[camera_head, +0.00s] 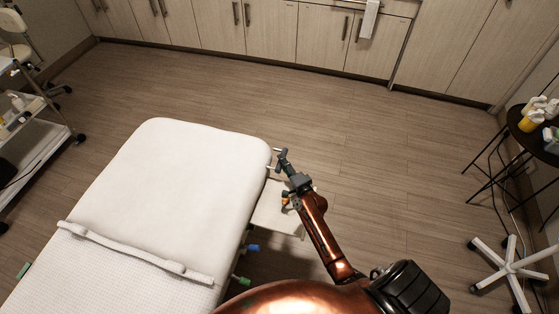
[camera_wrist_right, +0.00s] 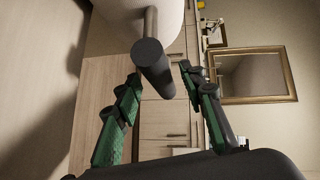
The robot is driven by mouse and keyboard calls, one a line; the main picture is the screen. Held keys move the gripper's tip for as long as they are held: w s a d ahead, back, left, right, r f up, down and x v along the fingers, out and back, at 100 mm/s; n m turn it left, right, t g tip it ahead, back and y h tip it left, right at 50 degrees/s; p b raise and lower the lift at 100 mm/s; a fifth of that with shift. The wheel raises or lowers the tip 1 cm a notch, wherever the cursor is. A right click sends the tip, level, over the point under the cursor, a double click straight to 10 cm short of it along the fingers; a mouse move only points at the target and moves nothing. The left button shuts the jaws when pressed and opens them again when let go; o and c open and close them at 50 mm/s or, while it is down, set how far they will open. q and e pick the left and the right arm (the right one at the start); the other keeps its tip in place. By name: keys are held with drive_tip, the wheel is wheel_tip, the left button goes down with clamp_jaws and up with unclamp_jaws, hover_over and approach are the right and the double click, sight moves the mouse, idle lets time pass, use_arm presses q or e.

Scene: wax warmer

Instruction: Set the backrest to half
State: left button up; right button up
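The treatment bed's white backrest (camera_head: 190,165) lies at the left of the head view and looks flat or nearly so; its exact angle is hard to tell. My right gripper (camera_head: 279,161) is beside the backrest's far right corner. In the right wrist view, a grey bar with a dark round end (camera_wrist_right: 153,62) sticks out from the white bed edge (camera_wrist_right: 125,18). The two green-padded fingers of my right gripper (camera_wrist_right: 160,73) are apart, one on each side of the bar end, with gaps visible. My left gripper is not in view.
A blue knob (camera_head: 253,248) and a green knob (camera_head: 243,281) stick out from the bed's right side. A round black side table (camera_head: 515,128) and a white stool base (camera_head: 510,268) stand at the right. The floor (camera_head: 380,165) beyond my gripper is clear up to the cabinets (camera_head: 270,30).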

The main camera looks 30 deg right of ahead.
drive_tip(key=shift+w+d+f, duration=0.15)
drive_tip(key=shift+w, duration=0.95)
drive_tip(key=c, duration=0.7)
clamp_jaws()
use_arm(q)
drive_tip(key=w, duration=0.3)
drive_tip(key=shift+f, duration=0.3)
